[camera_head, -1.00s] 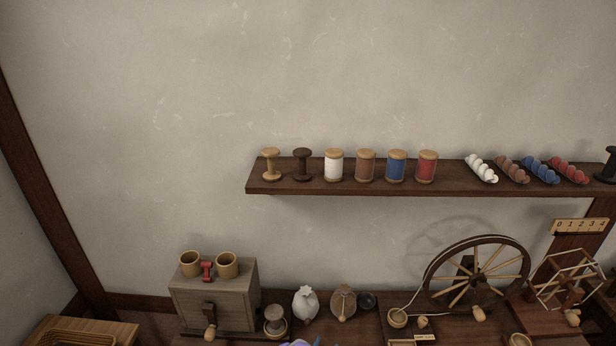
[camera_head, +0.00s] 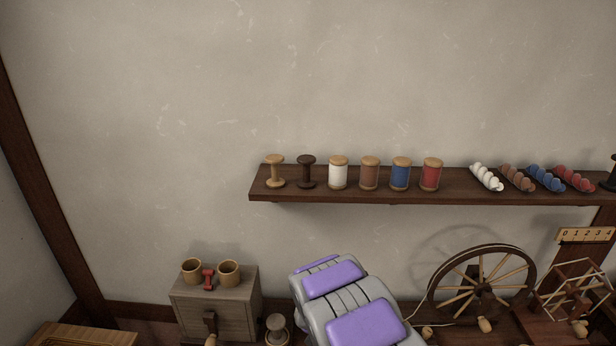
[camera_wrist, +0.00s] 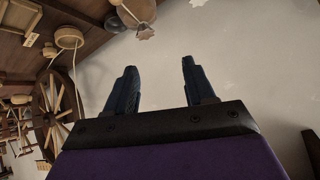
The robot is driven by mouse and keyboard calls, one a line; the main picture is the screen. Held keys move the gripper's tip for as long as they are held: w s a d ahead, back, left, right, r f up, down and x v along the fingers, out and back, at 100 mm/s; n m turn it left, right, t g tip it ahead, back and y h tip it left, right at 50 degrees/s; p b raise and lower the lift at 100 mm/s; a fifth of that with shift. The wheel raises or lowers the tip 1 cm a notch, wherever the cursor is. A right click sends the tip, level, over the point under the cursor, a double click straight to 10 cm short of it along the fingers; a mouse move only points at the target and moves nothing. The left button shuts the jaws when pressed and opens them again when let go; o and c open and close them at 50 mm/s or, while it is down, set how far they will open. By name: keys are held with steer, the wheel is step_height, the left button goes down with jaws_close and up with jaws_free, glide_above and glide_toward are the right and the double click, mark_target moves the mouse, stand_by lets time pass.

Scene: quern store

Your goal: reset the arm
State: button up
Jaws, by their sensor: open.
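My gripper (camera_wrist: 158,82) shows in the wrist view with its two dark fingers apart and nothing between them. It points toward the bare plaster wall (camera_wrist: 240,60). In the head view, my grey and purple arm rises from the bottom edge, in front of the table, and the gripper itself cannot be made out there. The arm hides the middle of the table.
A wall shelf (camera_head: 330,194) holds spools and rolls of fibre. A spinning wheel (camera_head: 480,285) stands right of my arm. A grey wooden box (camera_head: 235,305) with two cups stands to the left. The wall above the shelf is clear.

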steer(key=s+d+r+n+g+y, duration=0.1)
steer(key=s+r+g, duration=0.2)
steer(key=s+r, duration=0.6)
steer(key=s+d+r+n+g+y, duration=0.25)
steer(key=s+r, duration=0.45)
steer(key=s, duration=0.5)
steer(key=s+d+r+g, duration=0.1)
steer(key=s+r, duration=0.1)
steer(key=s, duration=0.7)
steer(key=s+d+r+n+g+h+b, duration=0.1)
steer(key=s+r+g, duration=0.1)
steer(key=s, duration=0.7)
steer(key=s+d+r+g, duration=0.2)
steer(key=s, duration=0.7)
steer(key=shift+s+r+n, duration=0.15)
steer(key=shift+r+n, duration=0.15)
steer(key=shift+n, duration=0.05)
steer(key=shift+h, duration=0.25)
